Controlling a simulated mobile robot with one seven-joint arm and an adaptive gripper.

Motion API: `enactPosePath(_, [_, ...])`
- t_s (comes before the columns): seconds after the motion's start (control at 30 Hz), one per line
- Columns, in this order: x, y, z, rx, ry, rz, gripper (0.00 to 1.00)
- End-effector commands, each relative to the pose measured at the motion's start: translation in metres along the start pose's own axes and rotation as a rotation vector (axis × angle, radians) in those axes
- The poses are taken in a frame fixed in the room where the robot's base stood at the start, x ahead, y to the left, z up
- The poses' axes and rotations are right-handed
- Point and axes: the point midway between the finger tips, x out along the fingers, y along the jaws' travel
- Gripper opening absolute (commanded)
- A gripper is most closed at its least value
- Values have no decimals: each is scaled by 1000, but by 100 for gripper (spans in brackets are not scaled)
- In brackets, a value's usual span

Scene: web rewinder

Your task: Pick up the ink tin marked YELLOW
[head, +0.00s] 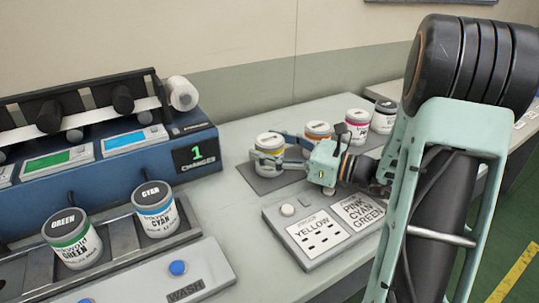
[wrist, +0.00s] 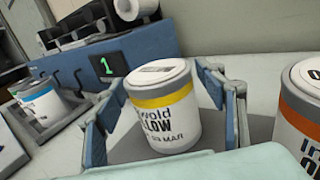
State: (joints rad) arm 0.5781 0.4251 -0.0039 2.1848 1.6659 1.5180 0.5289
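The yellow-banded ink tin (head: 269,145) stands upright on a dark mat at the left end of a row of tins. In the wrist view the same tin (wrist: 165,112) shows a yellow band and lettering ending in "LOW". My gripper (head: 272,157) reaches in from the right, low at the tin. In the wrist view its blue-grey fingers stand on either side of the tin, apart, with narrow gaps seeming to show between pads and tin. The far side of the tin is hidden.
An orange-banded tin (head: 318,131) stands close beside, then a pink one (head: 357,124) and a dark-lidded one (head: 384,117). A card panel (head: 322,228) lies in front. Green (head: 74,238) and cyan (head: 155,208) tins stand in the left tray by the rewinder (head: 112,145).

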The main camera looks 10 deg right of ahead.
Motion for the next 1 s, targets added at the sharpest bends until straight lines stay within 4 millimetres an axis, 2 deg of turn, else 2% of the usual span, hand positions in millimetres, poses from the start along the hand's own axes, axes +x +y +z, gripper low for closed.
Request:
enactPosePath(0.07, [0,0,0,0,0,0,53])
enactPosePath(0.43, [0,0,0,0,0,0,12])
enactPosePath(0.77, [0,0,4,-1,-1,0,11])
enactPosePath(0.87, [0,0,12,-2,-2,0,11])
enactPosePath(1.0, [0,0,34,-5,-1,0,11])
